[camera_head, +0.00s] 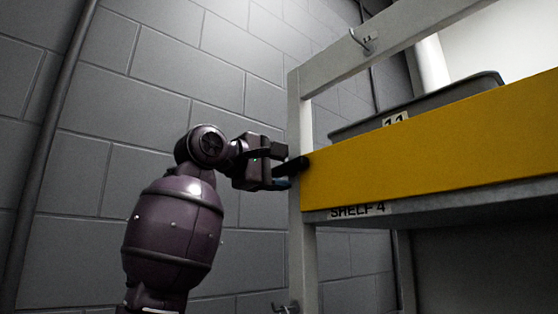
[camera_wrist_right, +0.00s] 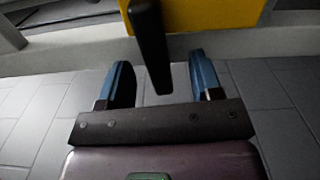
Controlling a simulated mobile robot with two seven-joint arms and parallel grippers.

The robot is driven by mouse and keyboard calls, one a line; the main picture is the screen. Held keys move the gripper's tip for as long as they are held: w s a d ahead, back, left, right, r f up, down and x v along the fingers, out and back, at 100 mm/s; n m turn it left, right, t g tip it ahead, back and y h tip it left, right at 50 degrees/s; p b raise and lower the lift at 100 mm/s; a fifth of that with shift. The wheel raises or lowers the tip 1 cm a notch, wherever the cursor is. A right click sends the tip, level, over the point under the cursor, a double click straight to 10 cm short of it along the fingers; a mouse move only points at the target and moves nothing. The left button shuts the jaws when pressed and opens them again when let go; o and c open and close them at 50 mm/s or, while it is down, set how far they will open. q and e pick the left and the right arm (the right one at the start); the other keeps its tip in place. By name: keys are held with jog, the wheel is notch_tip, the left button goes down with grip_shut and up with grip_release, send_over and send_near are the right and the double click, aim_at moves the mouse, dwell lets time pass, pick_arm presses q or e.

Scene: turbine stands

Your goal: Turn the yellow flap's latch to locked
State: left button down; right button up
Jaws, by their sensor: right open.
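The yellow flap (camera_head: 430,145) is a long panel along the front of the shelf, and its corner shows in the right wrist view (camera_wrist_right: 205,14). Its latch (camera_head: 293,166) is a black bar at the flap's left end, by the pale upright post. In the right wrist view the latch (camera_wrist_right: 151,45) reaches from the flap into the gap between my blue fingertips. My right gripper (camera_wrist_right: 160,75) is open around it, with a visible gap on both sides. In the head view the right gripper (camera_head: 280,173) is beside the post, its fingers partly hidden. My left gripper is not in view.
A grey bin (camera_head: 420,105) labelled 11 stands on the shelf behind the flap. A hook (camera_head: 360,40) hangs on the upper rail, and another (camera_head: 287,307) sits low on the post (camera_head: 302,240). A grey block wall (camera_head: 110,110) lies behind my arm.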

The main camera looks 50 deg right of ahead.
aim_at(279, 169)
dwell(0.3)
jog(key=shift+w+a, duration=0.15)
jog(key=shift+a, duration=1.1)
jog(key=shift+w+a, duration=0.15)
jog(key=shift+a, duration=1.1)
